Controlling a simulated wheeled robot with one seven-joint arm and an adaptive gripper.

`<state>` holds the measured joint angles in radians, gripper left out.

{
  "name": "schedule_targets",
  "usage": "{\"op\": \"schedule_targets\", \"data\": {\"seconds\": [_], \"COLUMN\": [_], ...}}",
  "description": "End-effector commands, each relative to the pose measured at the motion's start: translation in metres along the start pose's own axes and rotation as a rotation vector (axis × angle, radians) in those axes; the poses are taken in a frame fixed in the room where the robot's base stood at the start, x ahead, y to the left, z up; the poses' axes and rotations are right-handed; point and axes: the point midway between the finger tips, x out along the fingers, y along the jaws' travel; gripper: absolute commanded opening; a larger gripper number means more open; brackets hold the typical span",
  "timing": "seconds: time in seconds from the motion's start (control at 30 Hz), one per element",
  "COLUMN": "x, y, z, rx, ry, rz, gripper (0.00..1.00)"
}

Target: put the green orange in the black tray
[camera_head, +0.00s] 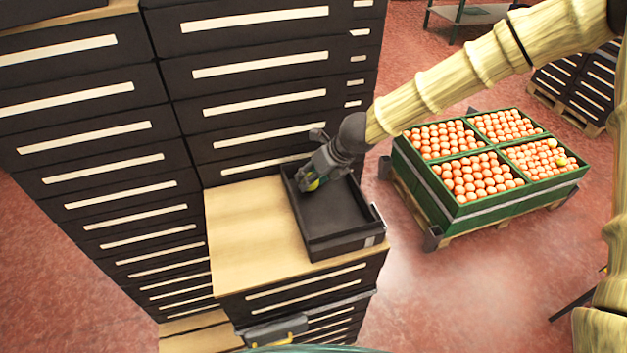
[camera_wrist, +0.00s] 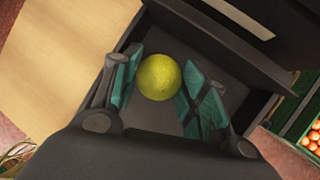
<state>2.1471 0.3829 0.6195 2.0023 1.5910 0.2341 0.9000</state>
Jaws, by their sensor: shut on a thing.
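The green orange (camera_wrist: 159,77) is yellow-green and sits between the two teal-padded fingers of my gripper (camera_wrist: 160,90) in the wrist view. In the head view only a small part of the green orange (camera_head: 314,185) shows at the fingertips. My gripper (camera_head: 311,182) is shut on it, over the left part of the black tray (camera_head: 345,243). The black tray stands on a wooden cabinet top, and its dark floor (camera_wrist: 150,118) shows behind the fruit in the wrist view. I cannot tell whether the fruit touches the tray floor.
Tall black drawer cabinets (camera_head: 265,105) stand behind and left of the tray. The wooden top (camera_head: 238,225) is bare left of the tray. Green crates of oranges (camera_head: 455,207) sit on a pallet to the right, with another greenish fruit (camera_head: 561,161) in the right one.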

Motion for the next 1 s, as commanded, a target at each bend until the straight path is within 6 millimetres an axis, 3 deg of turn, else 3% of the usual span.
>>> {"op": "schedule_targets", "data": {"seconds": [0.1,0.5,0.53,0.63,1.0], "x": [0.0096,0.0132,0.0131,0.0123,0.0109], "y": [-0.0028,-0.0039,-0.0039,-0.0039,-0.0036], "z": [-0.0050,-0.0070,-0.0069,-0.0066,-0.0059], "rx": [0.000,0.001,0.001,0.001,0.001], "ry": [0.001,0.000,0.000,0.000,0.000], "rz": [0.000,0.000,0.000,0.000,0.000], "gripper": [0.19,0.19,0.45,0.63,0.65]}}
